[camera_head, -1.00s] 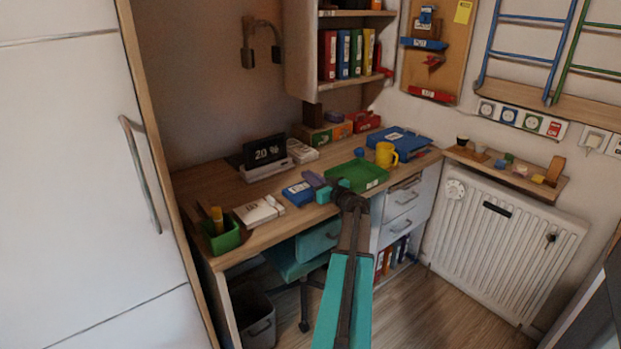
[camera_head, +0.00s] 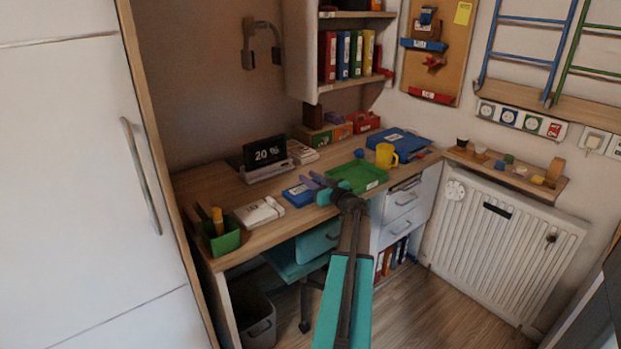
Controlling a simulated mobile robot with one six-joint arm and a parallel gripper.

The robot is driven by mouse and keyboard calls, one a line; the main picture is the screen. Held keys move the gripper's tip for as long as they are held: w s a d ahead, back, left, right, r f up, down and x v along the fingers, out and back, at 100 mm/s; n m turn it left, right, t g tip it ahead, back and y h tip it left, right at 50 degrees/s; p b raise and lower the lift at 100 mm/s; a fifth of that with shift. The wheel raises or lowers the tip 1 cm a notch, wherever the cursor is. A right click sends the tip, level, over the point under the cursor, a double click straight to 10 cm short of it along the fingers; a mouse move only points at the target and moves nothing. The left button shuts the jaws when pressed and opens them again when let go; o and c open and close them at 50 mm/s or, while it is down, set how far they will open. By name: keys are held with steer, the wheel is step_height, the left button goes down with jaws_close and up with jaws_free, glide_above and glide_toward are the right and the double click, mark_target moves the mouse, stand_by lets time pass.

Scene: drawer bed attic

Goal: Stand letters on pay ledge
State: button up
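My gripper (camera_head: 320,184) is at the front edge of the desk, beside the left end of the green tray (camera_head: 358,174). Its fingers are small and dark, and their gap is not clear. A purple-grey piece shows at the fingers, and I cannot tell whether it is held. On the corkboard (camera_head: 456,62) are a blue ledge (camera_head: 424,45) with small brown and blue items on it and a red ledge (camera_head: 431,96) below. Both ledges have white labels too small to read. I cannot make out which pieces are the letters.
A radiator (camera_head: 507,240) stands at right below a wooden shelf (camera_head: 510,178). Floor (camera_head: 425,310) is open in front.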

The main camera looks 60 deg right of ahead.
steer(key=shift+r+p, duration=0.2)
steer(key=shift+p, duration=0.7)
steer(key=b+v, duration=0.1)
steer(key=v, duration=0.6)
steer(key=b+v, duration=0.1)
steer(key=v, duration=0.6)
steer(key=shift+d+f, duration=0.15)
steer(key=shift+f, duration=0.1)
steer(key=shift+o, duration=0.4)
